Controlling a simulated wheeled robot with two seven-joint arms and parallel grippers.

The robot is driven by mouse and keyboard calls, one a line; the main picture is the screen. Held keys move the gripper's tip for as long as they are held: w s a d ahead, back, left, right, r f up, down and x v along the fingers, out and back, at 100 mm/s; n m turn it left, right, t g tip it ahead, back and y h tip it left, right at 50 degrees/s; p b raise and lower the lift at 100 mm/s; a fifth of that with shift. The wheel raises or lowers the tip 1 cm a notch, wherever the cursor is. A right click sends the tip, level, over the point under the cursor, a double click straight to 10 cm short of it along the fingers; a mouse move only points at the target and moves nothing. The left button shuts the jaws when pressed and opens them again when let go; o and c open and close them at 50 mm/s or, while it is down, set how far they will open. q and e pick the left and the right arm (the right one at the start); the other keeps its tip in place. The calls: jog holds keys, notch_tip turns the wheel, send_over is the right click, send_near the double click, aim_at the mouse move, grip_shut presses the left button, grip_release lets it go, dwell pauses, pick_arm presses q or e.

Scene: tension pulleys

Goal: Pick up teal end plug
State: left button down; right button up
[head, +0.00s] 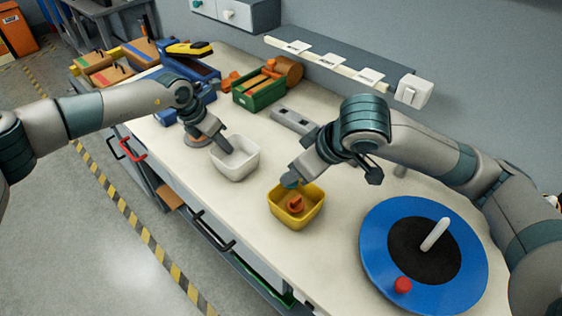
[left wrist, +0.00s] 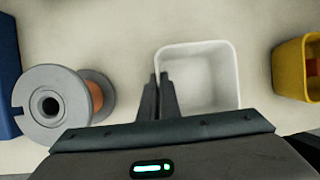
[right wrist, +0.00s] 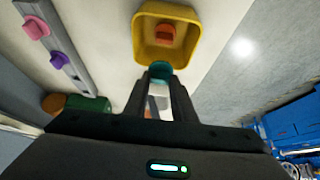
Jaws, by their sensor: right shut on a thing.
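The teal end plug (right wrist: 160,70) is held between the fingertips of my right gripper (right wrist: 158,80). An orange plug (head: 296,203) lies inside the yellow bin. My left gripper (left wrist: 159,80) has its fingers together and looks empty. It is at the left wall of the white bin (left wrist: 238,75), which looks empty.
A grey spool with orange winding (left wrist: 50,104) stands left of the white bin. A grey rail (right wrist: 60,45) carries pink and purple pieces. A blue turntable (head: 380,250) with a red knob is at right. A green crate (head: 258,98) stands behind.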

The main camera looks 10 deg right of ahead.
jog(key=shift+s+d+r+g+h, duration=0.4)
jog(key=shift+s+d+g, duration=0.15)
jog(key=shift+s, duration=0.25)
jog(key=shift+s+d+r+g+h, duration=0.4)
jog(key=shift+s+d+g, duration=0.15)
jog(key=shift+s, duration=0.2)
jog(key=shift+r, duration=0.1)
notch_tip(320, 180, up, 8)
jog(key=shift+r, duration=0.15)
dwell(0.9)
pick_arm(q)
jog(key=c, duration=1.9)
grip_release()
jog(key=shift+a, duration=0.1)
jog(key=v, duration=1.1)
jog(key=shift+a+r, duration=0.15)
jog(key=shift+r, duration=0.25)
